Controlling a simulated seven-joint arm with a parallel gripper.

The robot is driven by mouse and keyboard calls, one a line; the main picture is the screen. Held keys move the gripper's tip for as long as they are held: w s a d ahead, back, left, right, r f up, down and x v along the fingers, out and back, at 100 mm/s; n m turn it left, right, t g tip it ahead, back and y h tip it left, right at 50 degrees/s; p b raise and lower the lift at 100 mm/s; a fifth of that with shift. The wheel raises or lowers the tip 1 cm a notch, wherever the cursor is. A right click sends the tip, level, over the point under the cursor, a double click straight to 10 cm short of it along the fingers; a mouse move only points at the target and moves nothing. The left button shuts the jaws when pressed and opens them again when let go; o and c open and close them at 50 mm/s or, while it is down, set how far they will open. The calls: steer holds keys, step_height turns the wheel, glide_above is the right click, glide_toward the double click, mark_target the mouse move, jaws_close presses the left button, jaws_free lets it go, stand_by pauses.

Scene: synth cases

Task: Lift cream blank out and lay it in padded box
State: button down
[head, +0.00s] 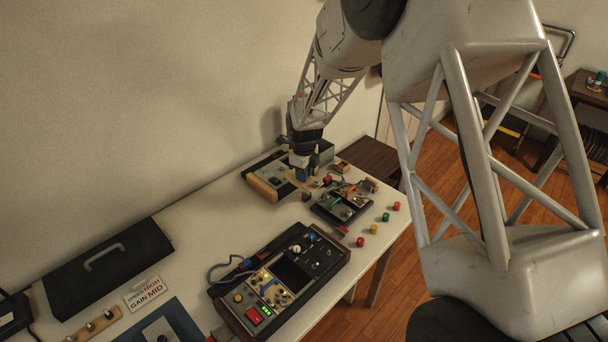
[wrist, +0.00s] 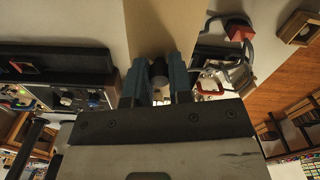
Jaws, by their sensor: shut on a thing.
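In the head view my gripper (head: 302,174) points down at the far end of the table, over a dark case with a pale wooden end (head: 262,188). In the wrist view the blue fingers of my gripper (wrist: 160,82) are shut on a dark grey round knob (wrist: 160,69). A cream-tan flat strip (wrist: 163,25) lies behind the knob and runs to the top edge; it may be the cream blank. I cannot tell whether the knob belongs to it, or whether it is clear of the case. I cannot make out a padded box for certain.
An open dark case with small parts (head: 342,202) is right of my gripper. Several coloured caps (head: 373,229) stand near the table's right edge. A control unit (head: 280,280) sits in front. A closed black case (head: 110,267) and a sign (head: 145,293) are at left.

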steer(key=shift+r, duration=1)
steer(key=shift+r, duration=0.5)
steer(key=shift+w, duration=0.1)
steer(key=shift+w+d+f+n, duration=0.15)
steer(key=shift+w+d+n, duration=0.3)
steer(key=shift+n, duration=0.15)
steer(key=w+d+f+n, duration=0.2)
steer(key=w+d+n, duration=0.4)
steer(key=d+n, duration=0.2)
steer(key=w+d+f+n, duration=0.3)
steer(key=w+d+n, duration=0.4)
steer(key=d+n, duration=0.2)
steer(key=shift+w+f+n, duration=0.3)
steer(key=shift+n, duration=0.8)
steer(key=shift+a, duration=0.15)
